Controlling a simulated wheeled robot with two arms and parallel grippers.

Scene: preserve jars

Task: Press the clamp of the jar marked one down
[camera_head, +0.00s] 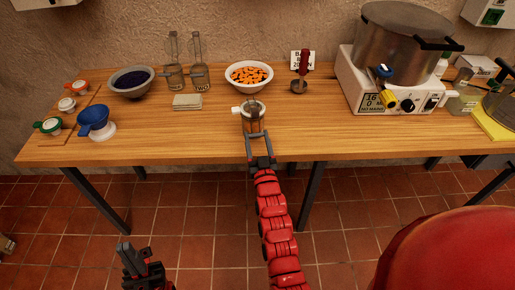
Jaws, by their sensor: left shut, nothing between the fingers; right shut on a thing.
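A glass jar (253,117) with a pale rim stands near the front middle of the table, with a white piece sticking out to its left. No number is readable on it. My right gripper (257,134) is shut on this jar from the front edge side; the exact contact is partly hidden. Two more glass jars with raised lids stand at the back left: one marked TWO (201,79) and one beside it (175,78) whose mark I cannot read. No clamp can be made out clearly. My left gripper (128,251) is shut and empty, low in front of the table.
A dark bowl (131,91), a white bowl of orange pieces (249,85) and a blue funnel (93,118) stand on the table (185,142). A big pot on a heater (349,78) stands right.

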